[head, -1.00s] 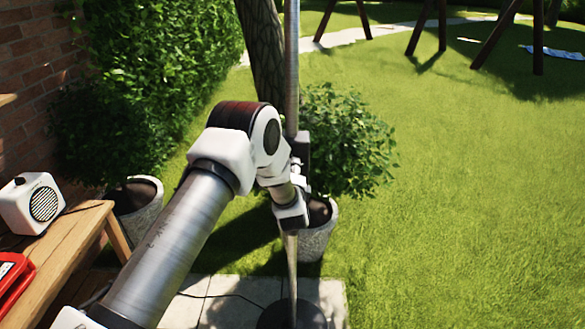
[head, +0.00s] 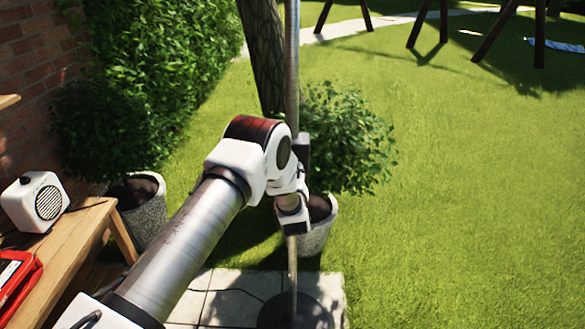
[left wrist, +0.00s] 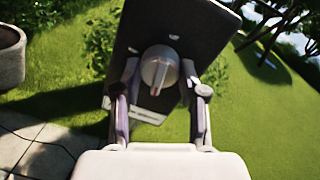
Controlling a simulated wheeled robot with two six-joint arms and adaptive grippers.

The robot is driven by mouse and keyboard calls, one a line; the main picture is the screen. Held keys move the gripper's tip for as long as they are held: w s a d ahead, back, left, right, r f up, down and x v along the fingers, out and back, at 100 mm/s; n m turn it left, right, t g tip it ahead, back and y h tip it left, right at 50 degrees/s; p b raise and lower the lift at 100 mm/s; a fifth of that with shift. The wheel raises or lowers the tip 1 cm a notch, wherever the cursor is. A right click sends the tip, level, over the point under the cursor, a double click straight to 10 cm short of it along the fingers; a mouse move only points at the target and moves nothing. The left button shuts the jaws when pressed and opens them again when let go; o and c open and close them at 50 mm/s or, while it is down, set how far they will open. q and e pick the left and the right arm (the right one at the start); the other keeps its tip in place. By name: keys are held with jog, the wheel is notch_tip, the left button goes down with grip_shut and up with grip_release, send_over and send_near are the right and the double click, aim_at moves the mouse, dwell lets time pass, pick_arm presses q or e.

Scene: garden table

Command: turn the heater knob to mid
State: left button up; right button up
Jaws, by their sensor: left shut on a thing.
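The heater is a tall metal pole (head: 292,70) on a round dark base (head: 293,312). A dark control box (left wrist: 215,28) fills the upper middle of the left wrist view, and part of a dark box shows by the pole in the head view. The heater knob (left wrist: 160,68), round and silvery with a raised grip bar, sits on the box's face. My left gripper (left wrist: 160,78) is shut on the knob, one finger on each side. In the head view my own arm hides the knob and fingertips. My right gripper is in neither view.
A potted bush (head: 345,140) stands right behind the pole, and another planter (head: 142,210) is at left. A wooden table (head: 75,240) with a white speaker (head: 35,202) and a red object (head: 18,280) is at the left edge. Open lawn (head: 470,210) lies to the right.

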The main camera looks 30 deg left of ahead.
pick_arm(q)
jog(key=shift+w+r+m+p, duration=0.1)
jog(key=shift+r+m+p, duration=0.15)
jog(key=shift+m+p, duration=0.15)
jog(key=shift+f, duration=0.1)
jog(key=o, duration=1)
jog(key=shift+o, duration=0.7)
jog(key=shift+f, duration=0.15)
jog(key=v, duration=1.2)
jog(key=shift+a+f, duration=0.1)
